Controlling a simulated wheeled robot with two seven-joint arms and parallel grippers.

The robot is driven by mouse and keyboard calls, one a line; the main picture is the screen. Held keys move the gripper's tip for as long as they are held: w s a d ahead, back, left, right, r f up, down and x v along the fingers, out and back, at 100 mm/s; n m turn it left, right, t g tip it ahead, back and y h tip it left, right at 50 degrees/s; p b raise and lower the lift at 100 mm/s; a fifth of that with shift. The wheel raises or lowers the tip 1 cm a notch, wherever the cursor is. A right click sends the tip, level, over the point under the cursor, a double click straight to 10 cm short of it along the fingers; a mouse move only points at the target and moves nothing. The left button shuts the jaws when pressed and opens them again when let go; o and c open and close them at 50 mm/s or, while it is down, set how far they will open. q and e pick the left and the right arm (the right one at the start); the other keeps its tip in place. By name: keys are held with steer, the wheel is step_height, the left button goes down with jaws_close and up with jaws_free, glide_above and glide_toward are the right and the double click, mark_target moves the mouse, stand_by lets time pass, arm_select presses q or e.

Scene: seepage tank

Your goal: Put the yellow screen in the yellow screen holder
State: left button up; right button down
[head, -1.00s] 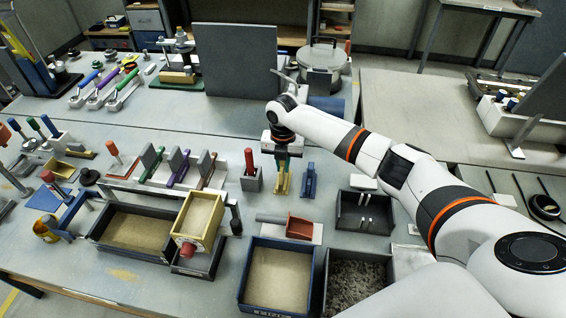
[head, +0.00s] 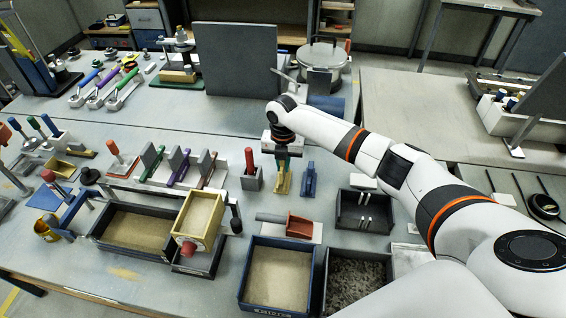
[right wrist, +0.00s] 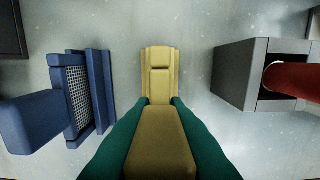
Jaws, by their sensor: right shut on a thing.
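My right gripper (head: 283,158) points down over the table, its green fingertips shut on the yellow screen. In the right wrist view the yellow screen's thick, darker handle (right wrist: 158,145) lies between the green fingers (right wrist: 158,128). The lighter yellow holder (right wrist: 158,56) shows just beyond the handle, in line with it. In the head view the yellow holder (head: 280,188) stands on the table right below the gripper. The screen's lower part is hidden, so I cannot tell how deep it sits in the holder. My left gripper is not in view.
A blue screen in its blue holder (head: 309,181) stands close on the right. A grey block with a red handle (head: 251,178) stands close on the left. Bare table lies behind the gripper.

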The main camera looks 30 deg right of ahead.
steer(key=shift+f+b, duration=0.65)
steer(key=shift+f, duration=0.55)
steer(key=c, duration=1.3)
jaws_free()
steer(key=shift+c, duration=0.2)
step_height(320, 180, up, 12)
steer(key=shift+b, duration=0.85)
